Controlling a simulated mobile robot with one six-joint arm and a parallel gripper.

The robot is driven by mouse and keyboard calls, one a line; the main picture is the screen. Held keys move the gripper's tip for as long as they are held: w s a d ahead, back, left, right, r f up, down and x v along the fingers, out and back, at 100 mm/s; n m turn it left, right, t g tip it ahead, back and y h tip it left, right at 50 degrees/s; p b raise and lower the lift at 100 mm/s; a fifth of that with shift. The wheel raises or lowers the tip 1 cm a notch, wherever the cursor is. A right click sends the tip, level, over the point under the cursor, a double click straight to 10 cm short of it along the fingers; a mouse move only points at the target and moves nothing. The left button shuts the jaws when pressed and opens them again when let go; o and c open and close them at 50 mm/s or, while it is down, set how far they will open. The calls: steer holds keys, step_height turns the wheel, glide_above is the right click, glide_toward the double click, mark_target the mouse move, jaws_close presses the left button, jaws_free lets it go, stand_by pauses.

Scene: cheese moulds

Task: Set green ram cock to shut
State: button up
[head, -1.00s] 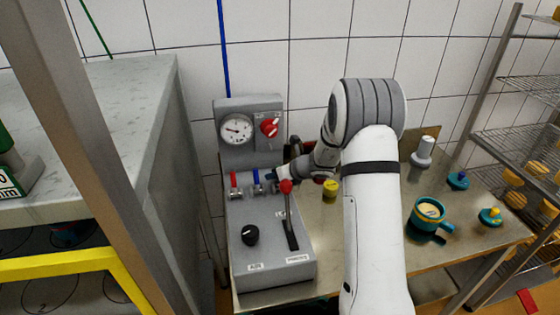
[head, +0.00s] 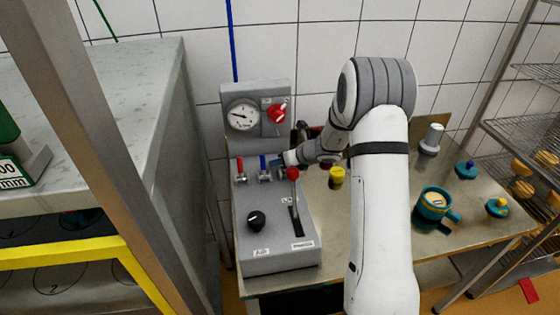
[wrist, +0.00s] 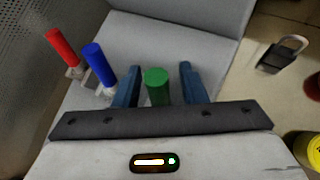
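The green cock handle (wrist: 157,86) stands upright in the wrist view, between the two blue fingers of my gripper (wrist: 160,84). My gripper is open around it, with a visible gap on each side. In the head view my gripper (head: 279,160) is at the grey control box (head: 270,258), just right of the blue cock (head: 263,165), and hides the green one. The red cock (head: 240,168) is at the left end of the row. The red (wrist: 61,48) and blue (wrist: 99,64) handles show left of my fingers in the wrist view.
A red-knobbed lever (head: 293,174) rises close in front of my gripper. Behind are a dial gauge (head: 243,114) and a red knob (head: 277,113). A padlock-like object (wrist: 281,55), a yellow weight (head: 337,178) and a teal mould (head: 433,205) stand to the right.

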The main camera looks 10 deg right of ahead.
steer(key=b+v, duration=0.1)
steer(key=v, duration=0.6)
steer(key=shift+s+d+r, duration=0.2)
steer(key=shift+d+r, duration=0.05)
steer(key=shift+d, duration=0.05)
steer(key=s+r+n+g+h, duration=0.1)
steer(key=s+r+n+h, duration=0.2)
steer(key=s+n, duration=1.2)
steer(key=s+d+r+n+g+h+b, duration=0.1)
steer(key=s+r+n+h, duration=0.3)
steer(key=s+r+n, duration=0.5)
steer(key=s+n+g, duration=0.1)
steer(key=s+n, duration=0.5)
steer(key=s, duration=0.4)
steer(key=shift+d+g, duration=0.3)
